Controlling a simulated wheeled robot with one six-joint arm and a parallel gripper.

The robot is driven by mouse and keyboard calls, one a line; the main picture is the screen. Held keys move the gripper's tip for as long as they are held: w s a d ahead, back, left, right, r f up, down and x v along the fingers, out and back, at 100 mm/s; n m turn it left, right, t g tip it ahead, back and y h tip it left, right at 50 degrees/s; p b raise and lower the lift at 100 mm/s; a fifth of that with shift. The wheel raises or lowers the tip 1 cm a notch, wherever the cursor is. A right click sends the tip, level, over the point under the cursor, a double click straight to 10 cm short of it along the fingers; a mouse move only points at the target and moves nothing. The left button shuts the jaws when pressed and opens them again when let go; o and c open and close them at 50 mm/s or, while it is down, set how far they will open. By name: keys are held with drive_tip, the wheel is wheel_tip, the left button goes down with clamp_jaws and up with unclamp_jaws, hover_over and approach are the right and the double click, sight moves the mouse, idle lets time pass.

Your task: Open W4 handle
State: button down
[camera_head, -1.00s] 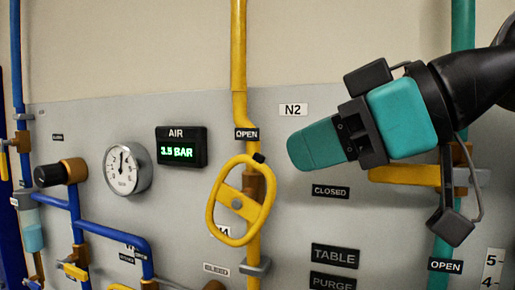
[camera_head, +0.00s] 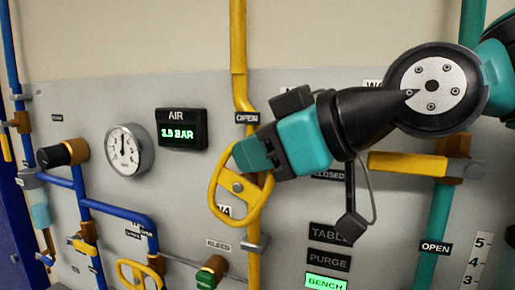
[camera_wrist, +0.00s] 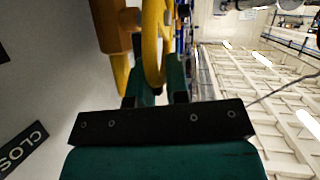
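A yellow oval handwheel (camera_head: 214,196) with a crossbar is mounted on the yellow vertical pipe. A small white tag (camera_head: 224,211), partly covered by the wheel and seeming to end in 4, sits behind it. My gripper (camera_head: 254,153) is at the wheel's upper right rim. In the wrist view the yellow rim (camera_wrist: 153,50) runs between the teal fingers of my gripper (camera_wrist: 158,90); how tightly they sit on it I cannot tell. The black mark on the wheel's top is hidden. An OPEN label (camera_head: 247,118) is above the wheel; a partly covered CLOSED label (camera_head: 328,175) is to its right.
The AIR display (camera_head: 181,130) reads about 3.9 BAR, beside a round gauge (camera_head: 129,150). A yellow lever (camera_head: 407,163) on the teal pipe is close below my arm. Blue pipes (camera_head: 115,216) fill the lower left. The BENCH panel (camera_head: 326,282) is lit green.

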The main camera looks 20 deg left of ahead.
drive_tip(key=shift+w+a+r+h+p, duration=0.1)
drive_tip(key=shift+a+r+h+p, duration=0.5)
drive_tip(key=shift+h+p, duration=0.65)
drive_tip(key=h+p, duration=0.1)
drive_tip(key=p, duration=0.2)
drive_tip(key=shift+a+r+g+h, duration=0.1)
drive_tip(key=shift+a+g+h, duration=0.2)
drive_tip(key=shift+a, duration=0.1)
drive_tip(key=shift+w+a+f+n+h+p, duration=0.1)
drive_tip(key=shift+a+f+n+h+p, duration=0.15)
drive_tip(key=shift+h+p, duration=0.2)
drive_tip(key=shift+d, duration=0.1)
drive_tip(key=c, duration=1.2)
unclamp_jaws()
drive_tip(key=shift+f, duration=0.1)
